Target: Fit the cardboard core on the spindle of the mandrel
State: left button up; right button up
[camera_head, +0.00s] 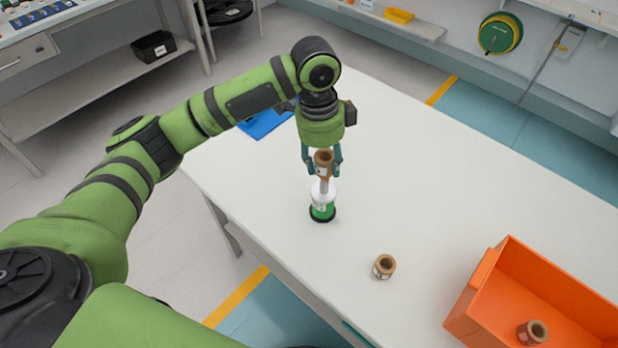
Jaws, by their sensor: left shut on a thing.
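My left gripper (322,170) is shut on a brown cardboard core (323,157), which it holds about upright over the table. Directly below stands the mandrel (322,210), with a green and black base, a white middle part and a thin pale spindle (323,186) pointing up. The core is in line with the spindle in this view. The fingers and the core hide the spindle's top, so I cannot tell whether the core is around its tip or just above it. My right gripper is not in view.
Another cardboard core (384,266) stands on the white table (430,190). An orange crate (475,290) at the right holds one more core (532,332). A blue mat (262,122) lies behind my left wrist.

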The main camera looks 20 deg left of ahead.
aim_at(324, 181)
pick_arm(q)
jog(key=f, duration=0.3)
jog(key=shift+w+d+f, duration=0.1)
jog(key=shift+d+f, duration=0.1)
jog(key=shift+f, duration=0.05)
notch_tip(324, 181, down, 4)
jog(key=shift+a+r+p, duration=0.1)
jog(key=shift+r+p, duration=0.05)
jog(key=shift+p, duration=0.35)
jog(key=shift+f, duration=0.2)
jog(key=o, duration=0.9)
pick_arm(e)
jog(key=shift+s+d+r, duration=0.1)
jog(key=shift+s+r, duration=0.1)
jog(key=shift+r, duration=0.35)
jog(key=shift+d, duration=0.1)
pick_arm(q)
jog(key=shift+r, duration=0.25)
notch_tip(324, 181, up, 12)
jog(key=a+b, duration=0.1)
jog(key=b, duration=0.1)
jog(key=shift+s, duration=0.2)
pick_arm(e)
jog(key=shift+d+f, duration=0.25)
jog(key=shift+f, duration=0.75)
pick_arm(q)
jog(key=shift+f, duration=0.15)
